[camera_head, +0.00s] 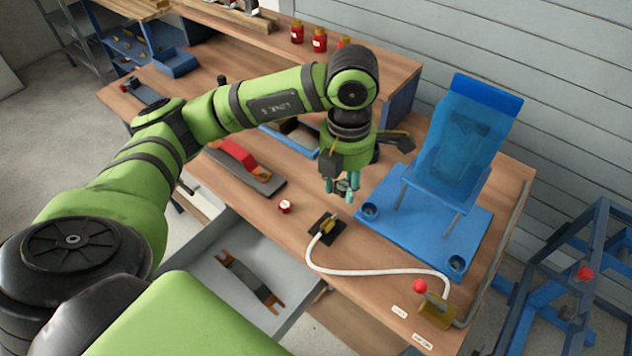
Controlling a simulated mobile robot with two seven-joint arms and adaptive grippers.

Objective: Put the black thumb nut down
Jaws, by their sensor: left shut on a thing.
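My left gripper (341,191) hangs above the wooden workbench, pointing down, with its teal fingertips close together. It is shut on a small dark thing that appears to be the black thumb nut (343,185), mostly hidden by the fingers. The nut is near the front left corner of the blue fixture base (405,227), and seems a little above the bench. My right gripper is not in view.
A blue upright panel (462,140) stands on the fixture base, which has round cups (369,210) at its front corners. A white hose (375,271) runs along the bench front from a black pad. A red-and-white knob (285,207) sits left. The drawer (213,255) is open.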

